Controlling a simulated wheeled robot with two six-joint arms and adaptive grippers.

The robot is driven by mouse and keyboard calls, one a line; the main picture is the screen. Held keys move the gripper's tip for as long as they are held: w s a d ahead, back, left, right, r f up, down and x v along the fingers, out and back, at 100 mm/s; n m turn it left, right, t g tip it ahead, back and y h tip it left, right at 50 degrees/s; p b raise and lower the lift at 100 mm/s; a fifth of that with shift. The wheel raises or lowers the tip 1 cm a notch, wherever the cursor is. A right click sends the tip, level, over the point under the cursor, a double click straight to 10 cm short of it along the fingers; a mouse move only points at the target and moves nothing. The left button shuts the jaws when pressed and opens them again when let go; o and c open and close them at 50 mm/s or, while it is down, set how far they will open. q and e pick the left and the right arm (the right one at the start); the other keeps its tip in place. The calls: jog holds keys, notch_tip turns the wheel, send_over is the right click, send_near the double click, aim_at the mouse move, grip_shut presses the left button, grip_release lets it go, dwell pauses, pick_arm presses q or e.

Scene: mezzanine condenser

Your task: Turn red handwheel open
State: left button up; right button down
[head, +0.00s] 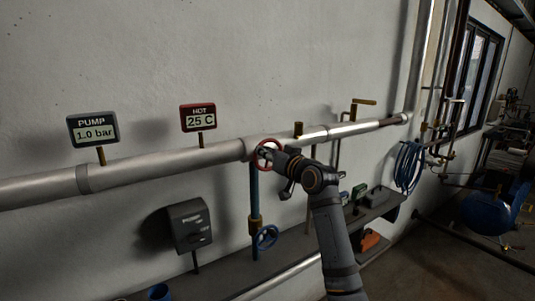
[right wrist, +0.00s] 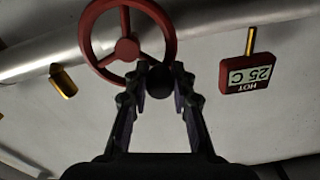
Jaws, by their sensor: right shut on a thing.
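The red handwheel (head: 268,154) is on the large grey pipe in the head view, at the middle. In the right wrist view the red handwheel (right wrist: 127,48) is a spoked ring at the upper left. My right gripper (head: 272,156) reaches it from the lower right, and its fingers partly cover it. In the right wrist view my right gripper (right wrist: 160,78) has its fingertips at the lower right rim, shut on the handwheel. A dark round knob shows between the fingertips. My left gripper is not in view.
A red gauge (head: 198,118) reads HOT 25 C; a dark gauge (head: 93,129) reads PUMP 1.0 bar. A blue handwheel (head: 266,237) sits below on a blue pipe, right of a grey pump switch box (head: 190,226). A coiled blue hose (head: 408,166) hangs right.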

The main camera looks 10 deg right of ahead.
jog(key=shift+f, duration=0.15)
jog(key=c, duration=1.1)
grip_release()
jog(key=v, duration=1.2)
